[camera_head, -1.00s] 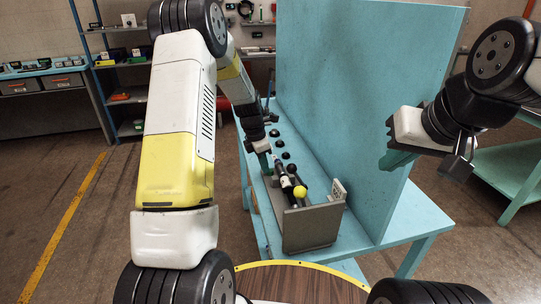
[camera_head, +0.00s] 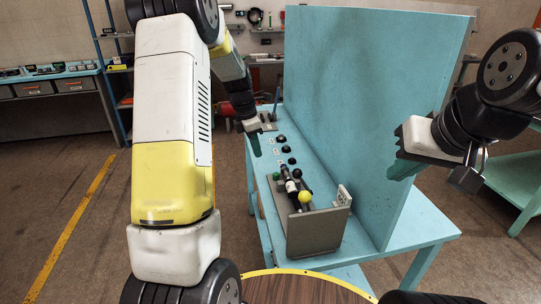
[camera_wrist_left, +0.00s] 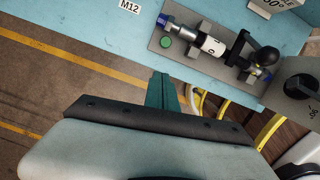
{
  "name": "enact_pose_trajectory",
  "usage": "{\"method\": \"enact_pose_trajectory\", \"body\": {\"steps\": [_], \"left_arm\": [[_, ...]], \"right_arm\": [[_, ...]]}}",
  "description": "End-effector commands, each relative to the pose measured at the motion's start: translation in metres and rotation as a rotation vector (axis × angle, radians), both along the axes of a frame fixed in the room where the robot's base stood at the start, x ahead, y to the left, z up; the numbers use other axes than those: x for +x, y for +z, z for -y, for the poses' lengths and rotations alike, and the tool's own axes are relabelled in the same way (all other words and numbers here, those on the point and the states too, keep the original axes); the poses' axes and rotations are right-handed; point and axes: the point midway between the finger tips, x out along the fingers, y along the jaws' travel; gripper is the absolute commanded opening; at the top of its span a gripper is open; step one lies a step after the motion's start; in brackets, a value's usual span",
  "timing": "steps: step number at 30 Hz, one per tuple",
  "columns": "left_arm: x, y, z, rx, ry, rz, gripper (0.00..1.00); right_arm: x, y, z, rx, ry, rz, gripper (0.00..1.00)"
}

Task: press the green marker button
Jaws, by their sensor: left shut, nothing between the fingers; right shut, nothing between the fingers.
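The green marker button (camera_head: 276,176) is a small green disc beside the hose fitting on the grey fixture plate. It shows clearly in the left wrist view (camera_wrist_left: 166,42), next to the blue end of the fitting. My left gripper (camera_head: 256,146) is shut and empty, with its green fingers pointing down. It is above and to the left of the button, apart from it. In the left wrist view its shut fingers (camera_wrist_left: 162,92) are below the button in the picture. My right gripper (camera_head: 402,168) is shut and empty in front of the blue panel, far from the button.
The grey fixture (camera_head: 318,232) stands on the narrow blue bench, holding the hose fitting and a yellow ball (camera_head: 305,197). Several black knobs (camera_head: 288,149) line the bench behind it. A tall blue panel (camera_head: 360,100) borders the bench on the right. Open floor lies left.

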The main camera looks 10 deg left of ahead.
Motion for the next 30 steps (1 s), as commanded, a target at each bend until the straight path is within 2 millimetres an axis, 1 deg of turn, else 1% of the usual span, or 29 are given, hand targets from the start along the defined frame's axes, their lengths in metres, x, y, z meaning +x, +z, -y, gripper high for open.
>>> {"method": "enact_pose_trajectory", "body": {"steps": [1, 4, 8, 17, 20, 23, 26, 27, 29, 30], "left_arm": [[0.000, 0.007, -0.001, 0.000, -0.001, 0.002, 0.00], [-0.001, 0.016, -0.003, 0.000, 0.000, 0.002, 0.00], [-0.002, 0.020, -0.004, 0.001, 0.001, 0.001, 0.00], [-0.002, 0.021, -0.004, 0.001, -0.003, 0.003, 0.00], [-0.008, 0.032, -0.002, 0.005, -0.050, 0.024, 0.00], [-0.024, 0.057, 0.003, 0.021, -0.185, 0.080, 0.00], [-0.053, 0.091, 0.011, 0.055, -0.401, 0.166, 0.00], [-0.067, 0.104, 0.015, 0.074, -0.498, 0.204, 0.00], [-0.089, 0.122, 0.020, 0.108, -0.648, 0.260, 0.00], [-0.103, 0.132, 0.023, 0.134, -0.745, 0.297, 0.00]], "right_arm": [[0.000, 0.000, 0.000, 0.000, 0.000, 0.000, 0.00], [0.000, 0.000, 0.000, 0.000, 0.000, 0.000, 0.00], [0.000, 0.000, 0.000, 0.000, 0.000, 0.000, 0.00], [0.000, 0.000, 0.000, 0.000, 0.000, 0.000, 0.00], [0.000, 0.000, 0.000, 0.000, 0.000, 0.000, 0.00], [0.000, 0.000, 0.000, 0.000, 0.000, 0.000, 0.00], [0.000, 0.000, 0.000, 0.000, 0.000, 0.000, 0.00], [0.000, 0.000, 0.000, 0.000, 0.000, 0.000, 0.00], [0.000, 0.000, 0.000, 0.000, 0.000, 0.000, 0.00], [0.000, 0.000, 0.000, 0.000, 0.000, 0.000, 0.00]]}}
